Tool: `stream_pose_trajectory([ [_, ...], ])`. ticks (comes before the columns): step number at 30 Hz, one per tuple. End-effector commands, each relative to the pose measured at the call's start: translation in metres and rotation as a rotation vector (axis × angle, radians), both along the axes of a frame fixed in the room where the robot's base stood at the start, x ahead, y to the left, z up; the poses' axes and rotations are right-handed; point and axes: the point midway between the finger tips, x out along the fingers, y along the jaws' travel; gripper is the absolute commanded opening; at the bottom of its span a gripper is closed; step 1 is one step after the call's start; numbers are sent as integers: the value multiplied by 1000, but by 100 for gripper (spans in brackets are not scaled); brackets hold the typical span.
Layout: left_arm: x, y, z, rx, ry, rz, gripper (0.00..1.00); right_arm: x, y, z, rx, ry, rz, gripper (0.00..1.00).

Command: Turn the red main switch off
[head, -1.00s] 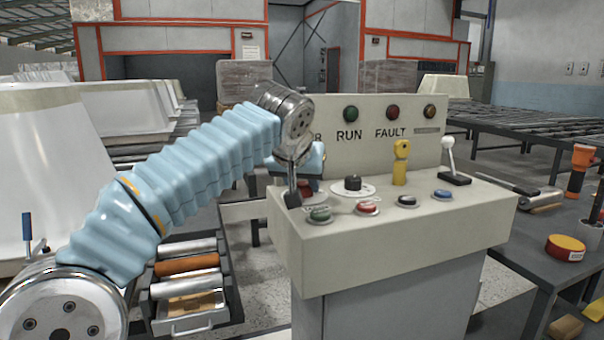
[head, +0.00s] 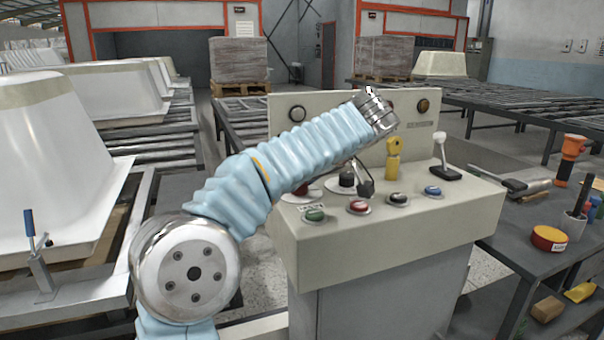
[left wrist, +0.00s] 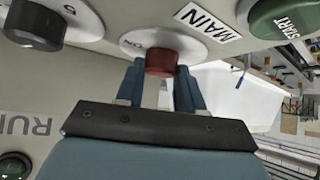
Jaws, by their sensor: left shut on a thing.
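The red main switch (left wrist: 160,62) is a knob on a round white plate (left wrist: 180,40) beside a MAIN label (left wrist: 208,20) in the left wrist view. My left gripper (left wrist: 159,84) has its two blue fingers on either side of the knob and is shut on it. In the head view the red switch (head: 304,190) shows only partly beneath my left arm, at the left of the console top. The fingers are hidden behind the arm there. The knob's exact angle is hard to read. My right gripper is not in view.
The console (head: 385,235) also carries a green START button (head: 314,215), a red button (head: 359,206), a black knob (head: 347,178), a yellow-handled switch (head: 393,160) and a lever (head: 441,150). A side table (head: 515,245) with tools stands at the right.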

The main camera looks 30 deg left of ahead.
Motion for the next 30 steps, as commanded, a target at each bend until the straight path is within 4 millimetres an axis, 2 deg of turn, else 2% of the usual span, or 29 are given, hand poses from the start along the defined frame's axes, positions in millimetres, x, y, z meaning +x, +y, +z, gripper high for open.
stream_pose_trajectory([
  [12, 4, -1, 0, 0, -1, 245, 7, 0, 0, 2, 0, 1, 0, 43],
  [30, 4, -1, 0, -2, 0, 307, 7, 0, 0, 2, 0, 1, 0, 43],
])
